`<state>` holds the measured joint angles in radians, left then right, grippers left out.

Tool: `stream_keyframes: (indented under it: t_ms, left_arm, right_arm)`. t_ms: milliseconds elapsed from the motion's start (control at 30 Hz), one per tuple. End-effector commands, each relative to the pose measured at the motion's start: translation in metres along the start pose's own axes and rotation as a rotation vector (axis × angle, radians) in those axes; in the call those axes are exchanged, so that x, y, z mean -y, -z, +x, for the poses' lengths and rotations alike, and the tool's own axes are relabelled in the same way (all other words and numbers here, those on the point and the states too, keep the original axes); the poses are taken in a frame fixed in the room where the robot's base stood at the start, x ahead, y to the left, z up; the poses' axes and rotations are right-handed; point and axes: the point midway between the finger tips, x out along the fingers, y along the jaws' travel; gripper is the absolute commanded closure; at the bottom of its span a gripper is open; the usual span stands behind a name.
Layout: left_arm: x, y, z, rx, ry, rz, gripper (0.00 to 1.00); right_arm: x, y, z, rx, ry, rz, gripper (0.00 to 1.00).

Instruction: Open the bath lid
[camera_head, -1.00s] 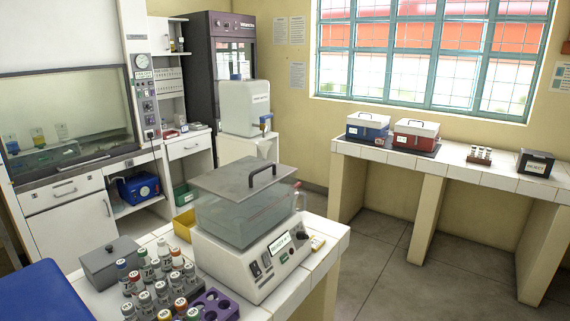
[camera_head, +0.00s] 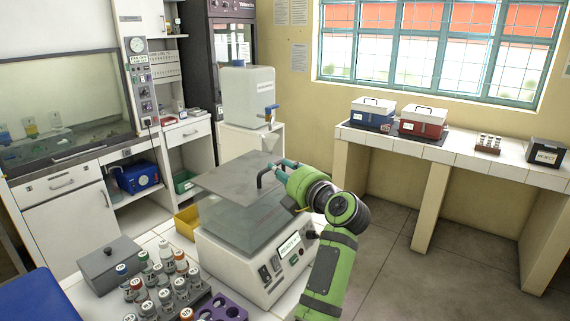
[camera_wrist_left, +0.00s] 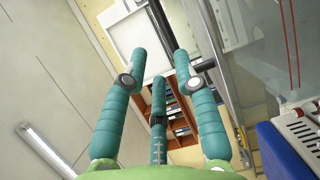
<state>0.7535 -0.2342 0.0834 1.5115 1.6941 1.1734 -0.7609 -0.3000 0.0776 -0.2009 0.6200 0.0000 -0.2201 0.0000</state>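The bath (camera_head: 245,225) is a clear tank on a white base with a front panel. The arm covers part of the bath's right side.
Capped tubes (camera_head: 165,280) stand in a rack in front of the bath, beside a grey box (camera_head: 108,262). A yellow bin (camera_head: 187,222) is behind the bath at left. A blue box (camera_head: 372,112) and a red box (camera_head: 423,120) stand on the far bench.

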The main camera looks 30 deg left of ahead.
Motion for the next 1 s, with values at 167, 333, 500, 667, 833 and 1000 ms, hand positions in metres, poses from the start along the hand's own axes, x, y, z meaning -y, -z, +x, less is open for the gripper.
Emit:
stream_keyframes:
  t_ms: [167, 333, 500, 667, 833, 1000]
  left_arm:
    - [0.0, -0.002, -0.002, -0.009, 0.131, -0.048, 0.7]
    - [0.0, -0.001, 0.015, -0.012, 0.139, -0.048, 0.7]
    - [0.004, -0.001, 0.042, -0.013, 0.138, -0.046, 0.7]
    - [0.007, -0.001, 0.059, -0.011, 0.137, -0.048, 0.7]
    - [0.01, -0.002, 0.066, -0.009, 0.138, -0.05, 0.7]
    - [0.011, -0.002, 0.066, -0.008, 0.137, -0.051, 0.7]
  right_arm:
    - [0.0, 0.0, -0.002, 0.0, 0.0, 0.0, 0.6]
    - [-0.001, 0.001, -0.011, 0.0, -0.001, 0.0, 0.6]
    - [-0.003, 0.001, -0.023, 0.001, -0.003, -0.001, 0.6]
    - [-0.004, 0.002, -0.029, 0.001, -0.004, -0.001, 0.6]
    - [-0.004, 0.002, -0.03, 0.001, -0.004, 0.0, 0.6]
    - [-0.004, 0.002, -0.03, 0.001, -0.004, 0.0, 0.6]
